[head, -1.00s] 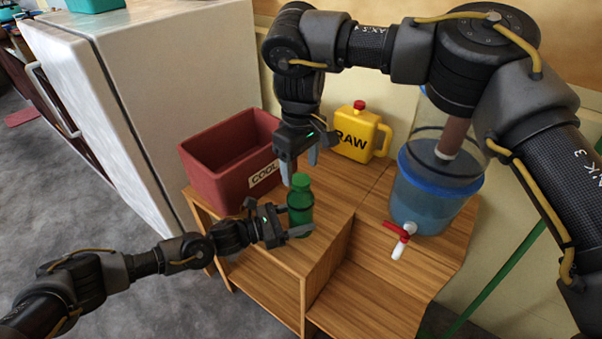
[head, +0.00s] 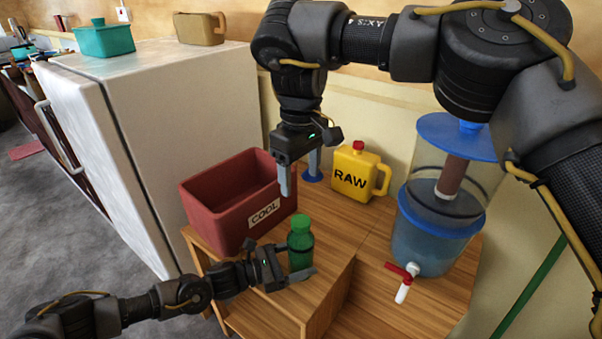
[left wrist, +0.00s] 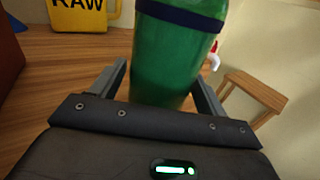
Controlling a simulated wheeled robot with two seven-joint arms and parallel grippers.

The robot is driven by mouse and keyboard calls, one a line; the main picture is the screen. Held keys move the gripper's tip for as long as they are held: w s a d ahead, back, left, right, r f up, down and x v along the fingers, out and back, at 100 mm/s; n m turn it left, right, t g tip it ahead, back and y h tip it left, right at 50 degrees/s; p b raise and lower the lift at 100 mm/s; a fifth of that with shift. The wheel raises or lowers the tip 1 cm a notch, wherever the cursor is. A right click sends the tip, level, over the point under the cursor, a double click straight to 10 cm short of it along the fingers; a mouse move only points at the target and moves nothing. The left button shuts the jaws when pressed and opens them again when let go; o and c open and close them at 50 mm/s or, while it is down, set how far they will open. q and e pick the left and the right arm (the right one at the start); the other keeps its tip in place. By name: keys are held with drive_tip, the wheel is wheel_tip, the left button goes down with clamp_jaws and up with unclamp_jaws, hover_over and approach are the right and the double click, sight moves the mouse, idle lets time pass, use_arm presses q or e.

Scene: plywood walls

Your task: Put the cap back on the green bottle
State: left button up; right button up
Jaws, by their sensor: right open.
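The green bottle (head: 301,258) stands upright near the front edge of the wooden stand. A lighter green cap (head: 300,223) sits on its top. My left gripper (head: 300,275) has its fingers on both sides of the bottle's lower body. The left wrist view shows the bottle (left wrist: 168,65) between the fingers (left wrist: 165,85), with its dark band above them and its top out of frame. My right gripper (head: 300,182) is open and empty above the cap, pointing down and apart from it.
A red COOL crate (head: 212,220) stands left of the bottle. A yellow RAW jug (head: 352,172) and a water dispenser with a red-handled tap (head: 405,272) stand behind and right.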

use_arm(q)
drive_tip(key=shift+o, duration=1)
drive_tip(key=b+v, duration=0.2)
drive_tip(key=v, duration=0.9)
drive_tip(key=shift+d, duration=0.1)
